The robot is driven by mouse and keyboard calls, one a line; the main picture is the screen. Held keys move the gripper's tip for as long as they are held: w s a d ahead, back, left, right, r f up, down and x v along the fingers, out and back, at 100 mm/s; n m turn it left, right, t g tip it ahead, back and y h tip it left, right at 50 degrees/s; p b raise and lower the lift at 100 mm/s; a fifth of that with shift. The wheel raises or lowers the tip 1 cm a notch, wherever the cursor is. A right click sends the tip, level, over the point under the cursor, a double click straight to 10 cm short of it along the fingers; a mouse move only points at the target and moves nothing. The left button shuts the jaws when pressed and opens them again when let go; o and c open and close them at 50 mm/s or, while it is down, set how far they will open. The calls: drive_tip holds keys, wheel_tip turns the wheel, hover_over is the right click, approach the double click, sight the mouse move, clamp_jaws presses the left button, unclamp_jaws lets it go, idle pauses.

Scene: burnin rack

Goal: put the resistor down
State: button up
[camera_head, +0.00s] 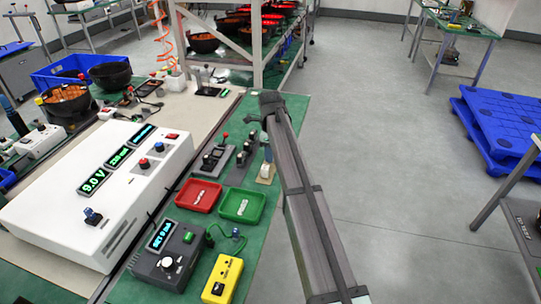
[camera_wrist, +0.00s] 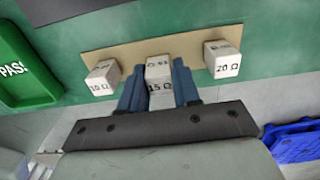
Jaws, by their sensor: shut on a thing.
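In the wrist view, my gripper (camera_wrist: 159,72) has its two blue fingers shut on the middle resistor block (camera_wrist: 160,76), a pale block marked 15 Ω. This block is at the tan strip (camera_wrist: 130,56), between a 10 Ω block (camera_wrist: 102,79) on the left and a 20 Ω block (camera_wrist: 222,60) on the right. I cannot tell whether the held block touches the strip, as its underside is hidden. In the head view, the tan strip (camera_head: 264,181) shows small at the right edge of the green bench, beside my arm, and its labels are unreadable.
A green PASS tray (camera_wrist: 22,68) is left of the strip; it also shows in the head view (camera_head: 241,206), beside a red tray (camera_head: 198,195). Dark lever fixtures (camera_head: 213,158) stand behind them. A grey meter box (camera_head: 168,256) and yellow box (camera_head: 222,280) are nearer.

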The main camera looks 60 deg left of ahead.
drive_tip(key=shift+f, duration=0.65)
drive_tip(key=shift+f, duration=0.15)
drive_tip(key=o, duration=1)
drive_tip(key=shift+o, duration=0.2)
wheel_tip(320, 180, up, 12)
